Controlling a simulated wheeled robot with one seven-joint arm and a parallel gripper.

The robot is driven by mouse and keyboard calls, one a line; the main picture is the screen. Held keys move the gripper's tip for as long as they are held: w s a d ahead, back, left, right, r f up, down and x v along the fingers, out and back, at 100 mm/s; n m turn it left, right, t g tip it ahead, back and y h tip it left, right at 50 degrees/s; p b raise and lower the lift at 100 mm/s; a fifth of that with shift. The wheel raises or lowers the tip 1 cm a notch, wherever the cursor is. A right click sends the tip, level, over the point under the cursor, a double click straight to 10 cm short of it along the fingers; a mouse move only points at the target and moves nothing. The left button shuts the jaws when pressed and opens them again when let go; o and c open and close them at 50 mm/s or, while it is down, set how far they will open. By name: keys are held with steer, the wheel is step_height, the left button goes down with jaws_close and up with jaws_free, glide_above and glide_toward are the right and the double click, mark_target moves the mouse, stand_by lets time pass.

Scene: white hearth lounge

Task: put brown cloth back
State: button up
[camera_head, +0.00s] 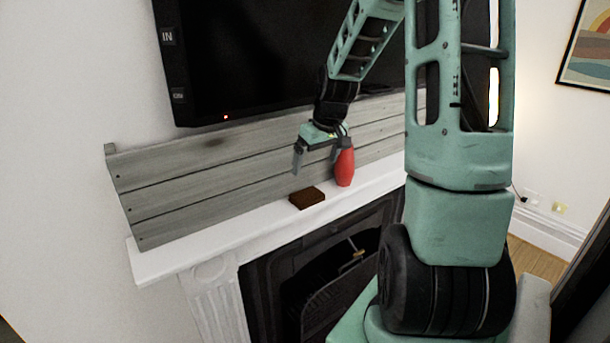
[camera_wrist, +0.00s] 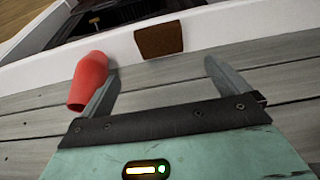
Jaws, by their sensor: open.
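The brown cloth (camera_head: 307,198) is a small, flat, folded block lying on the white mantel shelf. It also shows in the wrist view (camera_wrist: 159,40), beyond and between my fingertips. My gripper (camera_head: 316,174) is open and empty, above the shelf and close to the cloth, with its fingers pointing down. In the wrist view the gripper (camera_wrist: 160,72) has both fingers spread, with the cloth apart from them.
A red vase (camera_head: 345,167) stands on the mantel (camera_head: 215,245) just right of the cloth, close beside one finger. Grey wooden boards (camera_head: 190,180) and a black television (camera_head: 250,60) are behind. The mantel left of the cloth is clear. A dark fireplace (camera_head: 320,270) is below.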

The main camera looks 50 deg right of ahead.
steer(key=a+n+g+y, duration=0.15)
steer(key=a+n, duration=0.35)
steer(key=a, duration=2.2)
steer(key=s+a+n+g, duration=0.1)
steer(key=s+a+n, duration=0.4)
steer(key=s+a, duration=1.1)
steer(key=s, duration=0.3)
steer(key=shift+s+a+g, duration=0.25)
steer(key=shift+g, duration=0.1)
steer(key=shift+f, duration=0.1)
